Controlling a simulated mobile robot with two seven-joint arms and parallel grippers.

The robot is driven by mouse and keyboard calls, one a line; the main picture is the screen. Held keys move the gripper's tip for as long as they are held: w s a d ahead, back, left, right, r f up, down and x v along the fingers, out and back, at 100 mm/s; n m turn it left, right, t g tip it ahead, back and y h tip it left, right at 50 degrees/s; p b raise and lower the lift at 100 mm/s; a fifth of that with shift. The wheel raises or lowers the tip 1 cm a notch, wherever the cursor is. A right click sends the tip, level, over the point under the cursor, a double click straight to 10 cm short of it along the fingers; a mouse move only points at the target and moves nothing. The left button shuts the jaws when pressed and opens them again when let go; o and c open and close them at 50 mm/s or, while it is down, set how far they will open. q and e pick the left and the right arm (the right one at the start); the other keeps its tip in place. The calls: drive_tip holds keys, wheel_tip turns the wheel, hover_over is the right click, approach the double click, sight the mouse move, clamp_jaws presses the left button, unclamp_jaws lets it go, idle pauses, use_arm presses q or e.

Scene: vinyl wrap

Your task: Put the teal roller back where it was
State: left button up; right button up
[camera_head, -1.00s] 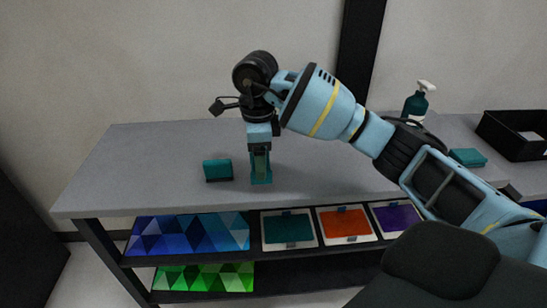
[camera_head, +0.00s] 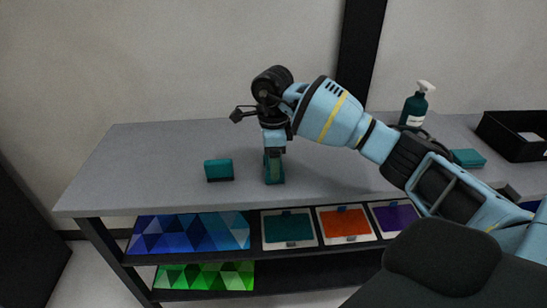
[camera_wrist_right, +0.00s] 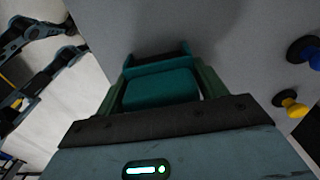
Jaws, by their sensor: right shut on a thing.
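My right gripper (camera_head: 274,158) reaches in from the right of the head view and points down over the left part of the grey table (camera_head: 130,165). It is shut on a teal block-like piece, the teal roller (camera_head: 274,176), held low at the tabletop; I cannot tell whether it touches the table. In the right wrist view the roller (camera_wrist_right: 160,88) sits between the two fingers, with a dark edge beyond it. A teal block with a dark lower edge (camera_head: 219,169) stands on the table just left of the gripper. My left gripper is not in view.
A teal spray bottle (camera_head: 414,105), a flat teal box (camera_head: 467,158) and a black tray (camera_head: 515,136) stand at the right. Patterned sheets (camera_head: 190,233) and coloured panels (camera_head: 288,229) lie on the shelf below. The table's left end is clear.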

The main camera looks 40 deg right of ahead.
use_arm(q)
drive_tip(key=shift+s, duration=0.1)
use_arm(e)
drive_tip(key=shift+s+f, duration=0.1)
drive_tip(key=shift+f, duration=0.7)
drive_tip(key=shift+c, duration=1.1)
drive_tip(key=o, duration=0.8)
drive_tip(key=shift+s, duration=0.1)
drive_tip(key=shift+c, duration=0.2)
drive_tip(key=o, duration=0.3)
drive_tip(key=shift+f, duration=0.1)
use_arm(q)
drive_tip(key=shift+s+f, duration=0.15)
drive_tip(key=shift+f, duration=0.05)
use_arm(e)
drive_tip(key=shift+o, duration=0.2)
drive_tip(key=shift+w, duration=0.2)
drive_tip(key=shift+r, duration=0.25)
